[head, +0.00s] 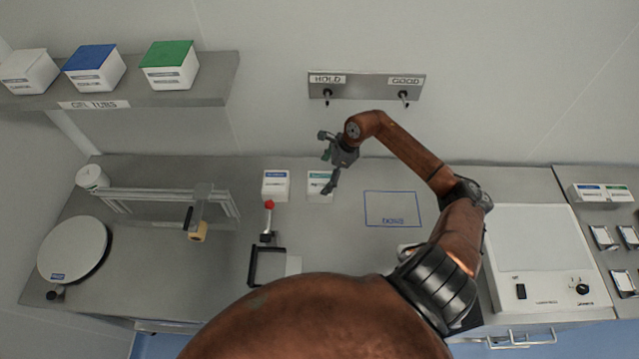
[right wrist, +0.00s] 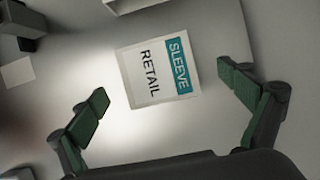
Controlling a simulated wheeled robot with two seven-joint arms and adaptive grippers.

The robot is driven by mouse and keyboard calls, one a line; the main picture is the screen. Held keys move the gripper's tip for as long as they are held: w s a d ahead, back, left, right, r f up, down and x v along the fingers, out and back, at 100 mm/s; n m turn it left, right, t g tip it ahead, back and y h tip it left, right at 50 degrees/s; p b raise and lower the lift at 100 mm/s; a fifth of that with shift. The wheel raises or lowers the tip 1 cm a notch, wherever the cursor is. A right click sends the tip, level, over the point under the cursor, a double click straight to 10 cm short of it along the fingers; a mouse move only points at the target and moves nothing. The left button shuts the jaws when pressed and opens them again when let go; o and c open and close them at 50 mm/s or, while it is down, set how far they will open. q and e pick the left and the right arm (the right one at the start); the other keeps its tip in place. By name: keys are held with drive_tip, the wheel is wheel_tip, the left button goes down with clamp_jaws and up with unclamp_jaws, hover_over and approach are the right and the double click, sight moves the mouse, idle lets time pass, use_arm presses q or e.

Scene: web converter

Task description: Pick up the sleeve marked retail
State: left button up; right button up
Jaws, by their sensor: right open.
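The sleeve marked retail (right wrist: 157,73) is a small white box with a teal "SLEEVE" band, standing on the counter. In the right wrist view it lies between and just beyond my open fingers, turned at an angle. It also shows in the head view (head: 318,190), partly covered by my gripper. My right gripper (right wrist: 168,110) is open and empty, with green pads either side of the box and not touching it. In the head view my right gripper (head: 333,172) hangs over that box. My left gripper is not in view.
A similar white box with a blue band (head: 275,187) stands just left of the sleeve. A red-knobbed lever (head: 268,206) is in front of it. A blue-outlined square (head: 393,210) to the right is empty. A wall rack (head: 366,88) with hooks hangs behind.

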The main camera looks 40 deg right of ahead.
sight(319, 183)
drive_tip(key=x, duration=0.1)
drive_tip(key=p+x, duration=0.1)
drive_tip(key=x, duration=0.1)
drive_tip(key=shift+a+f, duration=0.15)
drive_tip(key=shift+a, duration=0.25)
drive_tip(key=shift+w+a+f, duration=0.1)
drive_tip(key=shift+f, duration=0.75)
drive_tip(key=c, duration=1.1)
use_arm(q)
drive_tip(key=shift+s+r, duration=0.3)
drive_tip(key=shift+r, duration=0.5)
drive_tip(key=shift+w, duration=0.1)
use_arm(e)
drive_tip(key=shift+r, duration=0.2)
